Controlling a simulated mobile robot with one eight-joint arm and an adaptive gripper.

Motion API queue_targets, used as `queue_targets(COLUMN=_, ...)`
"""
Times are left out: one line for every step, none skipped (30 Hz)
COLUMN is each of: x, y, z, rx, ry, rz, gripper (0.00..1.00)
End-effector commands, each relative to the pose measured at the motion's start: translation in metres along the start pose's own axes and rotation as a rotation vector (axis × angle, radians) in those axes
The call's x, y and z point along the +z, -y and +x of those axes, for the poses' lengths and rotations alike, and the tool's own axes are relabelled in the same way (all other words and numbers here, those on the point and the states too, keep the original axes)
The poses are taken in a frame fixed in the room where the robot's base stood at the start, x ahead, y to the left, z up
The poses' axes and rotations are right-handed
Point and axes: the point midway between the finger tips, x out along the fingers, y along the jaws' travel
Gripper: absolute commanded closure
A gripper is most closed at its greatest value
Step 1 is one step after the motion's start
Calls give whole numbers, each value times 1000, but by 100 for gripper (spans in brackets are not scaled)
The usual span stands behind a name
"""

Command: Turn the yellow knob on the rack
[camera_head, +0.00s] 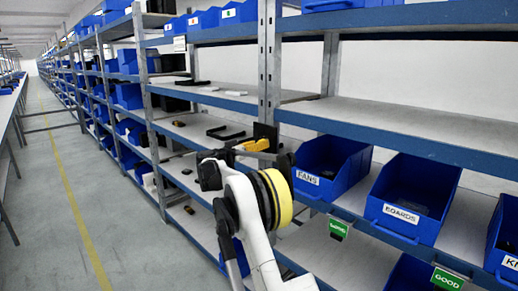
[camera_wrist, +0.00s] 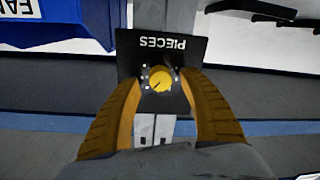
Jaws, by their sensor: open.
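The yellow knob (camera_wrist: 161,80) sits on a black panel (camera_wrist: 188,48) marked "PIECES", which appears upside down in the wrist view. White marks ring the knob. My gripper (camera_wrist: 160,88) is open, with one yellow-brown finger on each side of the knob. The knob lies between the fingertips; I cannot tell whether they touch it. In the head view the panel (camera_head: 265,133) shows as a dark plate at the rack post, and my gripper (camera_head: 250,146) is in front of it. The knob is hidden there.
The metal rack (camera_head: 270,60) has blue-edged shelves. Blue bins labelled "FANS" (camera_head: 308,178) and "BOARDS" (camera_head: 401,215) stand right of my gripper. Dark parts (camera_head: 225,131) lie on the shelf to its left. The aisle floor (camera_head: 100,190) at left is clear, with a yellow line.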

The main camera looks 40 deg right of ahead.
Motion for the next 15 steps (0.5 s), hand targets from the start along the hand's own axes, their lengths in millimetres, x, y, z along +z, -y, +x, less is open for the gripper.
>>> queue_targets(x=1, y=0, z=4, rx=0, ry=0, rz=0, gripper=49)
queue_targets(x=1, y=0, z=5, rx=-1, ry=0, rz=0, gripper=49)
queue_targets(x=0, y=0, z=6, rx=-1, ry=0, rz=0, gripper=49)
queue_targets(x=0, y=0, z=7, rx=-2, ry=0, rz=0, gripper=49)
queue_targets(x=0, y=0, z=8, rx=-2, ry=0, rz=0, gripper=49)
queue_targets(x=0, y=0, z=8, rx=-2, ry=0, rz=0, gripper=49)
queue_targets(x=0, y=0, z=8, rx=-2, ry=0, rz=0, gripper=49)
queue_targets(x=-1, y=0, z=8, rx=-2, ry=0, rz=0, gripper=49)
queue_targets(x=-1, y=0, z=8, rx=-2, ry=0, rz=0, gripper=49)
queue_targets(x=-1, y=0, z=8, rx=-2, ry=0, rz=0, gripper=49)
queue_targets(x=-1, y=0, z=8, rx=-2, ry=0, rz=0, gripper=49)
queue_targets(x=-1, y=0, z=8, rx=-1, ry=0, rz=0, gripper=57)
queue_targets(x=0, y=0, z=8, rx=-1, ry=0, rz=0, gripper=66)
queue_targets(x=0, y=0, z=8, rx=-1, ry=0, rz=0, gripper=75)
queue_targets(x=0, y=0, z=8, rx=-1, ry=0, rz=0, gripper=88)
